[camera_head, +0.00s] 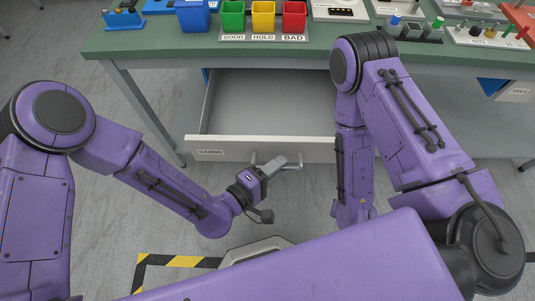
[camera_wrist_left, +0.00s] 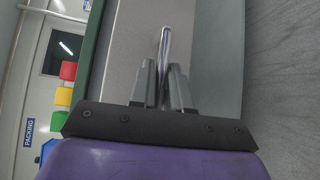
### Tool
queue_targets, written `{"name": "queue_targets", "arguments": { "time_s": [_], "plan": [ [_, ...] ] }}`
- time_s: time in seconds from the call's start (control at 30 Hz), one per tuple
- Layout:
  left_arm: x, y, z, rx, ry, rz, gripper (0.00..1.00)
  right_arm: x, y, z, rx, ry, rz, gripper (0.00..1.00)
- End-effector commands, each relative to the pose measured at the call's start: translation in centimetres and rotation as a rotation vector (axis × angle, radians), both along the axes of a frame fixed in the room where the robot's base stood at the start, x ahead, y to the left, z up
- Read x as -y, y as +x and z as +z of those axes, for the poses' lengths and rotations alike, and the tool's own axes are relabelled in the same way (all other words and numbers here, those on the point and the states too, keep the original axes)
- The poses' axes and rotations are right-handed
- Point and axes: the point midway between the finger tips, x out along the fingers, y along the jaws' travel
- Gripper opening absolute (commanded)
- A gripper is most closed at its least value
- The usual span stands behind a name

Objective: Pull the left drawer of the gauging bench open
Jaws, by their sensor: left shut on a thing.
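The left drawer (camera_head: 262,149) of the gauging bench (camera_head: 210,50) stands pulled out. Its grey tray (camera_head: 265,105) shows from above and looks empty. A small label sits at the left of its pale front. My left gripper (camera_head: 275,166) is at the bar handle (camera_head: 297,164) on the drawer front and is shut on it. In the left wrist view the two fingers (camera_wrist_left: 165,88) stand on either side of the shiny handle bar (camera_wrist_left: 164,45). My right forearm hangs in front of the drawer's right end; the right gripper is hidden.
On the green bench top stand a blue bin (camera_head: 193,16) and green (camera_head: 232,16), yellow (camera_head: 263,16) and red (camera_head: 294,16) bins. Trays with small parts stand to the right. Black-yellow tape (camera_head: 180,262) marks the floor. Floor left of the drawer is clear.

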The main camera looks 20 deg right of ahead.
Motion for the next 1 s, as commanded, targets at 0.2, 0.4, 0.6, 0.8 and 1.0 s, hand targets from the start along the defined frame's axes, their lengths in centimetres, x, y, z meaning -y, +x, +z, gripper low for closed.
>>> {"name": "queue_targets", "arguments": {
  "time_s": [0.2,0.4,0.6,0.8,1.0],
  "plan": [
    [0.0,-0.2,0.0,0.000,0.001,-0.001,0.00,0.0,0.0,0.0,0.000,0.000,0.000,0.43],
    [-0.1,-0.2,0.0,0.000,0.001,0.000,0.30,0.0,0.0,0.0,0.000,0.000,0.000,0.43],
    [0.0,-0.2,0.0,0.000,0.001,-0.001,0.36,0.0,0.0,0.0,0.000,0.000,0.000,0.43],
    [-0.9,-0.6,0.1,-0.001,0.000,-0.001,0.36,0.0,0.0,-0.1,0.000,0.000,0.000,0.43],
    [-5.0,-2.5,0.7,-0.004,0.001,0.003,0.36,0.0,0.0,-0.4,0.000,0.000,0.000,0.43]
  ]
}}
